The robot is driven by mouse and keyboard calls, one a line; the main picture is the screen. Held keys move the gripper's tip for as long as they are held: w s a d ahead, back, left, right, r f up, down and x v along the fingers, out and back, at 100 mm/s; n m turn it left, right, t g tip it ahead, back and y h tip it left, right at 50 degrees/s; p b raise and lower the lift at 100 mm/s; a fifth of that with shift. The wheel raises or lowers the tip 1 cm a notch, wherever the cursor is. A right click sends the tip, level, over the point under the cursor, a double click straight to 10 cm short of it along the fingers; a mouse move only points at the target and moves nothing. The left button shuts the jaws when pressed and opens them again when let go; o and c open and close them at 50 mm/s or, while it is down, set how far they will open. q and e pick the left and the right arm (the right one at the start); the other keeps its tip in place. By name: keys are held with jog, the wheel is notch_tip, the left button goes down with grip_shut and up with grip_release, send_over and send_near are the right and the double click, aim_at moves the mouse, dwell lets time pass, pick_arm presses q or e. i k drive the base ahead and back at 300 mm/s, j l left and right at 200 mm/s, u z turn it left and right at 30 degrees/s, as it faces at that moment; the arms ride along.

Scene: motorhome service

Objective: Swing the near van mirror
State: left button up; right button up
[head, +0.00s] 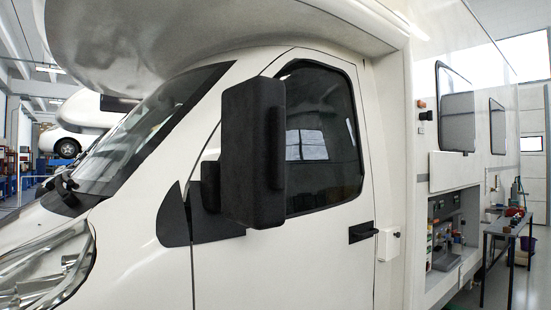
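The near van mirror (252,153) is a large black housing on the side of the white motorhome cab (330,240). It stands out from the front of the cab door on a short black arm (210,186) and covers part of the side window (322,135). Its glass face is not clearly visible from here. Neither of my grippers shows in the head view, and nothing touches the mirror.
A black door handle (363,232) is right of the mirror. An open service hatch (452,232) and a workbench (507,228) with items on it are further right. The space directly around the mirror looks clear.

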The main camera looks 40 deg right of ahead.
aim_at(253, 173)
jog(key=z, duration=1.45)
